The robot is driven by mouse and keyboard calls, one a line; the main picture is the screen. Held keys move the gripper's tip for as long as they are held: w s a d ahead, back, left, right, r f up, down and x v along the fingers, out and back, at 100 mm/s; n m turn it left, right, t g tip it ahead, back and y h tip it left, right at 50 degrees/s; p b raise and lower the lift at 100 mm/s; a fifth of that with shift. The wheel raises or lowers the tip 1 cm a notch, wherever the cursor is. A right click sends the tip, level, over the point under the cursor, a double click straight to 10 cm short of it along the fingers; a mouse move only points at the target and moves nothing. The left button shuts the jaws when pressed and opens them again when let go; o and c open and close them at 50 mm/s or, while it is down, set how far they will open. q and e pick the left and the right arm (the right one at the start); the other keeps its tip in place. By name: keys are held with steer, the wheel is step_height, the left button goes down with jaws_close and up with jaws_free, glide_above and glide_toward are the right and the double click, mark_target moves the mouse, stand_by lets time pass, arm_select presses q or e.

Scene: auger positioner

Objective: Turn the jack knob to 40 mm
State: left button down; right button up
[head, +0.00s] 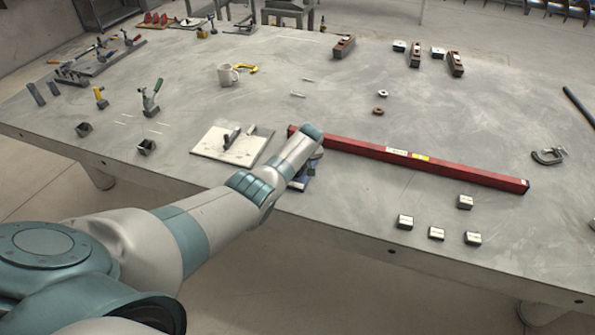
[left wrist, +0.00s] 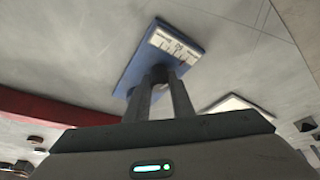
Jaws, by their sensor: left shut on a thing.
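The jack is a blue block (head: 301,184) near the table's front edge, mostly hidden by my left wrist in the head view. In the left wrist view the blue jack body (left wrist: 135,72) carries a white plate with dark markings (left wrist: 172,45). A small dark jack knob (left wrist: 158,72) sits at its near end. My left gripper (left wrist: 160,80) has its two fingers closed around this knob. The markings are too small to read, so the setting cannot be told. My right gripper is in neither view.
A long red bar (head: 410,157) lies just right of my left wrist. A pale board (head: 215,150) with small parts lies to the left. Several small blocks (head: 436,233) stand at the front right. The table's middle is mostly clear.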

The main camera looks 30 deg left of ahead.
arm_select(q)
steer(key=shift+n+g+b, duration=0.4)
steer(key=shift+n+b, duration=0.25)
steer(key=shift+n, duration=0.45)
steer(key=c, duration=1.5)
jaws_free()
steer(key=shift+c, duration=0.2)
